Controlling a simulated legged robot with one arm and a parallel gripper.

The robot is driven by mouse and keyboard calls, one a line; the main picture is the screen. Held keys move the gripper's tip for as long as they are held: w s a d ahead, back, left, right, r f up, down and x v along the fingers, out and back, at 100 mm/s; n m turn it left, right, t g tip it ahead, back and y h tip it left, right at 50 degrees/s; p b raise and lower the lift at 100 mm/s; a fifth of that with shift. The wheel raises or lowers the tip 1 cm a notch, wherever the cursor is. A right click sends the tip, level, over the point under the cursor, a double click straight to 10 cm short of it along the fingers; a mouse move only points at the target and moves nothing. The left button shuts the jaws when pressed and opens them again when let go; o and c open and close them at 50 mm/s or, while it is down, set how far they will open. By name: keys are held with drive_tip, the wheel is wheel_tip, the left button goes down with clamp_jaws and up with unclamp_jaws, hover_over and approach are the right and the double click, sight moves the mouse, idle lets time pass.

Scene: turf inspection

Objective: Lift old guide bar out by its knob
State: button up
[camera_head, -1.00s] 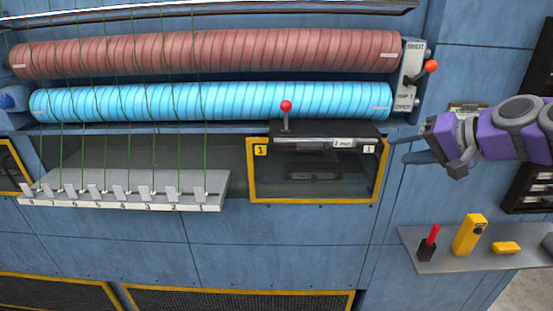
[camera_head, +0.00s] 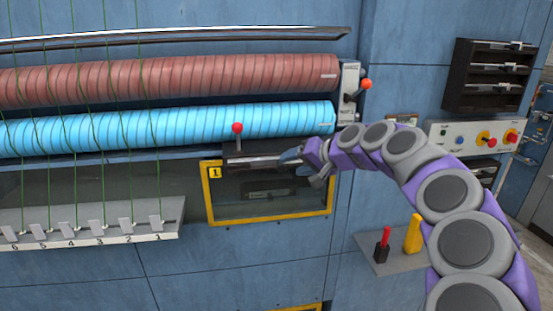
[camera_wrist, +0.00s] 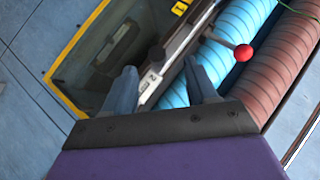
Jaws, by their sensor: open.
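The old guide bar (camera_head: 262,161) is a dark bar along the top of a yellow-framed window. Its red ball knob (camera_head: 237,128) stands up on a thin stem near the bar's left end. In the wrist view the bar (camera_wrist: 182,48) runs up between my fingers, and the knob (camera_wrist: 243,52) is beyond the fingertips to the right. My gripper (camera_head: 290,157) is open and empty at the bar's right end, right of the knob. In the wrist view my gripper (camera_wrist: 160,66) has its two fingers apart, one on each side of the bar. I cannot tell whether they touch it.
The blue roller (camera_head: 180,125) lies just behind the bar, with the red-brown roller (camera_head: 180,78) above. The yellow frame (camera_head: 209,205) surrounds the window below. A numbered grey ledge (camera_head: 90,230) with green strands is at left. A shelf (camera_head: 375,262) with tools is at lower right.

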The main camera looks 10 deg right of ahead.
sight(279, 166)
drive_tip(key=shift+w+a+f, duration=0.15)
drive_tip(key=shift+w+a, duration=0.15)
drive_tip(key=shift+a, duration=0.2)
drive_tip(key=shift+w+d+f, duration=0.25)
drive_tip(key=shift+w+d, duration=0.1)
drive_tip(key=shift+w, duration=0.05)
drive_tip(key=w+f, duration=0.1)
drive_tip(key=w+p, duration=0.1)
drive_tip(key=shift+w+f, duration=0.3)
drive_tip(key=shift+f, duration=0.1)
drive_tip(key=shift+a, duration=0.4)
drive_tip(key=shift+s+a, duration=0.1)
drive_tip(key=shift+a, duration=0.75)
drive_tip(key=shift+c, duration=0.2)
drive_tip(key=shift+a, duration=0.3)
drive_tip(key=shift+c, duration=1.5)
drive_tip(key=shift+d, duration=0.9)
drive_tip(key=c, duration=0.5)
drive_tip(key=shift+r, duration=0.1)
clamp_jaws()
drive_tip(key=shift+a, duration=0.2)
